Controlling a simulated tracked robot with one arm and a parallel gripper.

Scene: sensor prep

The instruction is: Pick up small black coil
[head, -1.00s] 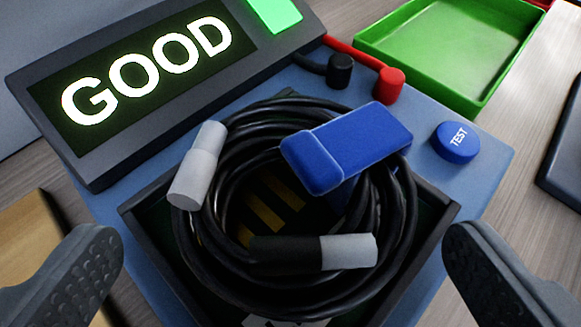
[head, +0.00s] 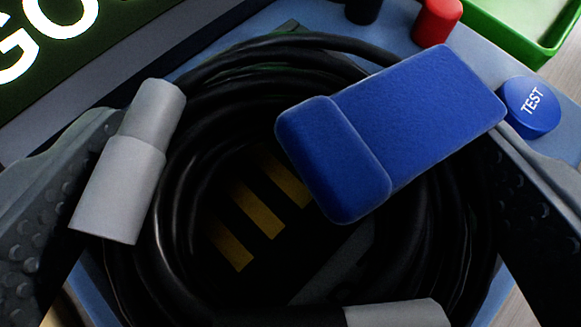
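The black coil (head: 185,215) of cable lies in the dark tray of the blue test station, filling the middle of the view. A blue strap (head: 420,115) wraps its upper right side. A grey connector (head: 125,165) sits on its left side, and another grey connector end (head: 397,313) shows at the bottom edge. My gripper (head: 290,200) is open, with one textured finger on each side of the coil. The left finger is close beside the left connector. I cannot tell whether either finger touches the coil. The fingertips' lower parts are partly hidden in shadow.
A blue TEST button (head: 532,107) is at the right, close to the right finger. A red terminal (head: 437,22) and a black one (head: 362,10) stand at the top. A green tray (head: 520,35) is at the top right. The display (head: 60,60) borders the upper left.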

